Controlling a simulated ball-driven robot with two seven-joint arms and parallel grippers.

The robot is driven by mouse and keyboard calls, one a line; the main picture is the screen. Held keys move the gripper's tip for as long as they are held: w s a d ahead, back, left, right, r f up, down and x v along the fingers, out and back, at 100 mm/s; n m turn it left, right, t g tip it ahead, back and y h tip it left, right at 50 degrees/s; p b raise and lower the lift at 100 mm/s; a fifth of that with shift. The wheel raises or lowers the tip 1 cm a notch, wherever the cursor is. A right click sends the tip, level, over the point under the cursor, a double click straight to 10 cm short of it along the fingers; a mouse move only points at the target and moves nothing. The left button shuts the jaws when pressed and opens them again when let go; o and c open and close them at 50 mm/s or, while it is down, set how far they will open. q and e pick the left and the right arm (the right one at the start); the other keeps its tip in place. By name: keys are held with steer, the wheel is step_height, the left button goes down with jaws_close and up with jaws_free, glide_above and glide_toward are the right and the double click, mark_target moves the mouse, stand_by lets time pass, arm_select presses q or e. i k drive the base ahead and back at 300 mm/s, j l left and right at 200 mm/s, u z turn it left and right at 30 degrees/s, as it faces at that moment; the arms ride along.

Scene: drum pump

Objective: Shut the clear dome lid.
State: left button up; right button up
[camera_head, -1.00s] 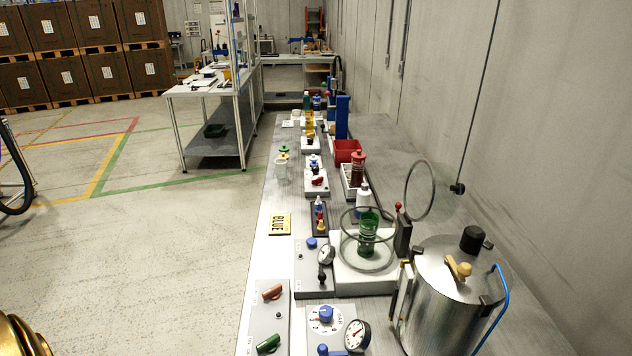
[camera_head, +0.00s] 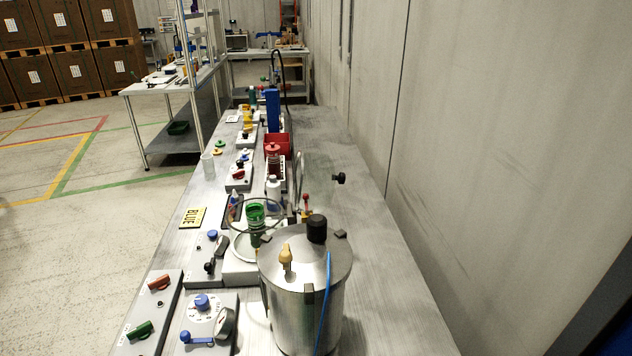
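The clear dome lid (camera_head: 299,182) appears to stand open and upright at the right side of its white base (camera_head: 238,270). A clear round chamber with a grey ring (camera_head: 230,211) stands on the base around a green-topped container (camera_head: 256,214). A red-knobbed lever (camera_head: 306,198) stands near the lid's hinge side. The hinge is partly hidden behind the steel vessel. Neither gripper is in view.
A steel vessel (camera_head: 293,313) with a black cap (camera_head: 317,229) and a blue hose (camera_head: 325,300) stands in front of the base. The bench's right side (camera_head: 375,260) is mostly clear up to the wall.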

mark_target(341, 178)
steer(key=l+u, duration=0.35)
steer(key=l, duration=0.2)
steer(key=i+l+u, duration=0.15)
steer(key=u, duration=0.95)
steer(key=i+l+u, duration=0.1)
steer(key=u, duration=0.4)
steer(key=i+l+z, duration=0.25)
steer(key=j+z, duration=0.3)
steer(key=k+j+z, duration=0.1)
steer(key=j+z, duration=0.2)
steer(key=l+u, duration=0.55)
steer(key=l, duration=0.2)
